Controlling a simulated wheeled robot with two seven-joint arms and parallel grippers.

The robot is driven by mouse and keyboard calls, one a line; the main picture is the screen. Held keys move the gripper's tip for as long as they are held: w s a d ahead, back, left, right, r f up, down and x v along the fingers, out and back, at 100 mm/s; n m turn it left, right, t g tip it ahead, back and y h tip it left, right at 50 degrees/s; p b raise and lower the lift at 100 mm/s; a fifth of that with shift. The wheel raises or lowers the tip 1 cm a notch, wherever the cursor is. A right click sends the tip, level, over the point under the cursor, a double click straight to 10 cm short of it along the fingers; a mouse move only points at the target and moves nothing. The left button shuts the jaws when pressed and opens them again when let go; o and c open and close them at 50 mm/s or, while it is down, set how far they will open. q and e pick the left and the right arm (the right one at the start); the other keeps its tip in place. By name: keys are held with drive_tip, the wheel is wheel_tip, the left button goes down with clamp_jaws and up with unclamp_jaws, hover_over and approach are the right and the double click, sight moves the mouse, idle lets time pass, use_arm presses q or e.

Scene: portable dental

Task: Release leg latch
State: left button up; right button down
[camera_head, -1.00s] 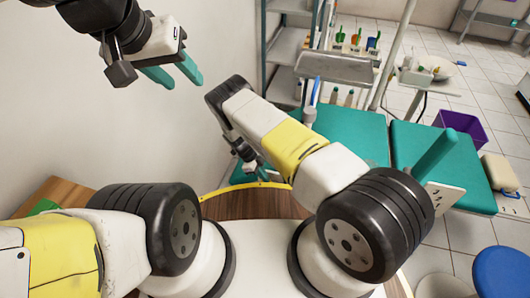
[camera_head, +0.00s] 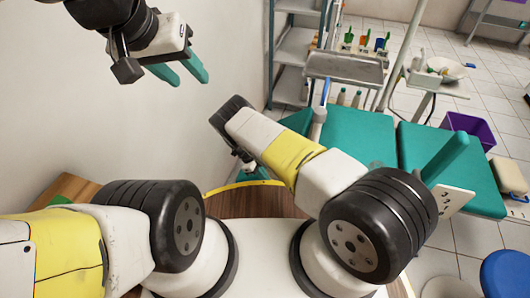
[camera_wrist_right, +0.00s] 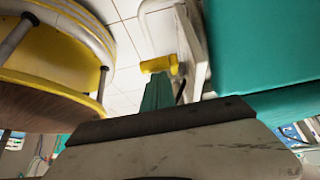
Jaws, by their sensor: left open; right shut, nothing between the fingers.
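A small yellow latch (camera_wrist_right: 160,65) shows in the right wrist view, beside a white leg frame (camera_wrist_right: 196,55) under the teal chair (camera_wrist_right: 255,50). My right gripper (camera_wrist_right: 158,90) is shut, its teal fingers together and empty. Its tips appear just below the latch in the picture; I cannot tell whether they touch it. In the head view the right arm hides most of that gripper, and the latch does not show. The teal dental chair (camera_head: 350,138) stands beyond my right arm. My left gripper (camera_head: 190,79) is open and empty, raised at upper left by the wall.
A metal tray (camera_head: 345,68) stands over the chair, with a grey shelf rack (camera_head: 285,55) behind. A purple bin (camera_head: 470,130) and a blue stool (camera_head: 506,272) are at the right. A round yellow-rimmed wooden piece (camera_wrist_right: 50,90) lies left of my right gripper.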

drive_tip(key=shift+a+f+y, duration=0.3)
drive_tip(key=shift+a+f, duration=0.55)
drive_tip(key=shift+a, duration=0.1)
drive_tip(key=d+r+v, duration=0.1)
drive_tip(key=v, duration=0.7)
drive_tip(key=shift+d, duration=0.25)
drive_tip(key=shift+r, duration=0.2)
